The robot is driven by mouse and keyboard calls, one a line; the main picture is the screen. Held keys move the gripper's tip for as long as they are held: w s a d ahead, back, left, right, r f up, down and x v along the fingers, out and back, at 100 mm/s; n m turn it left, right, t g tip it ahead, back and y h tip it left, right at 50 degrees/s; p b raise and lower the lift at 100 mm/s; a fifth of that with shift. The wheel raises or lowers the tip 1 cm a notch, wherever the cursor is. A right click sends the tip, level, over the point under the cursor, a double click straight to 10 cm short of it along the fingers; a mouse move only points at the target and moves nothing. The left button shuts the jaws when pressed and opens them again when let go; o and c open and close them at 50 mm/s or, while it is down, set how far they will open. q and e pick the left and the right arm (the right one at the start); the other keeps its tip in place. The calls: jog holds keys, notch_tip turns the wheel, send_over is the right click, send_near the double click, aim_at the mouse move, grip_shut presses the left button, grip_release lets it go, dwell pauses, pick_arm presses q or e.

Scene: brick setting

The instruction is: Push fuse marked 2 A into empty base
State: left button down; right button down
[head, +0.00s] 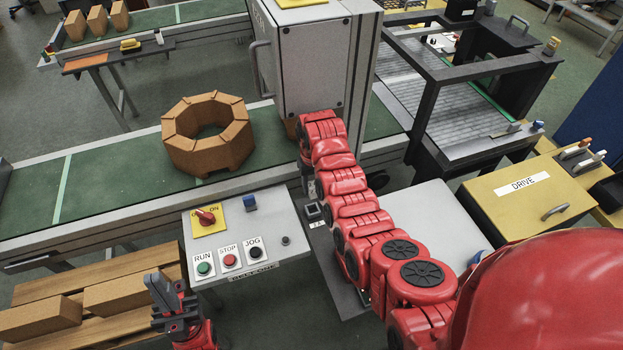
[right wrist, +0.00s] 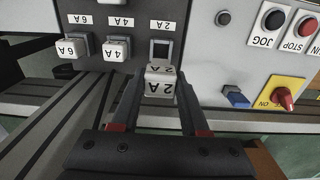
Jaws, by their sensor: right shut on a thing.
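The fuse marked 2 A (right wrist: 160,84), a pale block, is held between the fingertips of my right gripper (right wrist: 158,100) in the right wrist view. The empty base (right wrist: 161,50), a dark square socket under a 2 A label, lies just beyond the fuse in that picture. Whether the fuse touches it, I cannot tell. Fuses marked 4 A (right wrist: 117,48) and 6 A (right wrist: 72,47) sit in the neighbouring bases. In the head view my right arm hides most of the fuse panel. My left gripper (head: 172,308) is low at the left, away from the panel; its jaw opening is unclear.
The control panel has a red switch (head: 206,217), a blue block (head: 250,203) and RUN, STOP and JOG buttons. Behind it runs a green conveyor (head: 100,190) with a brick ring (head: 208,134). A grey cabinet (head: 313,60) stands close beyond my right arm.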

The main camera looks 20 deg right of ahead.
aim_at(313, 198)
jog(key=shift+s+a+r, duration=0.1)
jog(key=shift+s+r, duration=0.05)
jog(key=shift+s, duration=0.05)
jog(key=shift+w+f, duration=0.1)
jog(key=shift+f, duration=0.15)
jog(key=shift+f+b, duration=0.3)
jog(key=shift+b, duration=0.1)
notch_tip(313, 198, down, 4)
jog(key=b, duration=0.2)
jog(key=shift+r+b, duration=0.1)
jog(key=shift+b, duration=0.2)
jog(key=shift+f, duration=0.6)
jog(key=shift+b, duration=0.65)
jog(key=shift+f, duration=0.15)
jog(key=shift+f+b, duration=1.15)
jog(key=shift+f, duration=0.35)
jog(key=shift+c, duration=1.6)
grip_release()
